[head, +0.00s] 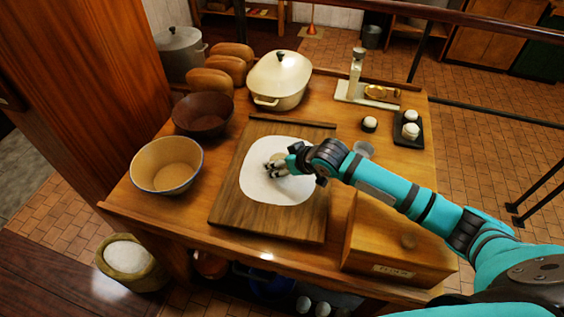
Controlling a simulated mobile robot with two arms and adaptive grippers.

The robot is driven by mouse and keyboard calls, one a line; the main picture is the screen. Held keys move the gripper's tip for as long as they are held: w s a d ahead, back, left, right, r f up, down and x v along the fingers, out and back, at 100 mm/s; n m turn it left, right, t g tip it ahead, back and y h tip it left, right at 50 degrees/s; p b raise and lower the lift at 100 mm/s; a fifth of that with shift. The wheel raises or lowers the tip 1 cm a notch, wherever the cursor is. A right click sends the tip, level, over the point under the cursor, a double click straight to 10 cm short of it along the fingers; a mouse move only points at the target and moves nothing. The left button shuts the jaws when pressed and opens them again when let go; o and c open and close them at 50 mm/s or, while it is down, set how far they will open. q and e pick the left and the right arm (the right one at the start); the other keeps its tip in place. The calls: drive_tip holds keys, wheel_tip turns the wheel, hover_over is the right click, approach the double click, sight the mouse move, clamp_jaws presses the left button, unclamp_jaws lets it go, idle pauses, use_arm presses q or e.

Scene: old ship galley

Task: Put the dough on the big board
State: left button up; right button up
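The big wooden board (228,209) lies in the middle of the table. A flat white patch with rounded corners (285,193) covers much of it; I cannot tell whether this is dough, flour or a sheet. My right gripper (270,166) points left, low over the far part of the patch. A small pale beige lump (278,156), possibly dough, shows just behind its fingers, partly hidden by them. I cannot tell whether the fingers hold it. My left gripper is not in view.
A cream bowl (166,172) and a dark bowl (203,113) stand left of the board. Loaves (213,82), a lidded cream pot (280,80) and a scale (366,92) stand behind. A wooden box (395,243) is at right. A black tray (408,129) holds white items.

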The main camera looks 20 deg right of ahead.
drive_tip(key=o, duration=1.3)
drive_tip(key=b+v, duration=0.1)
drive_tip(key=v, duration=1.1)
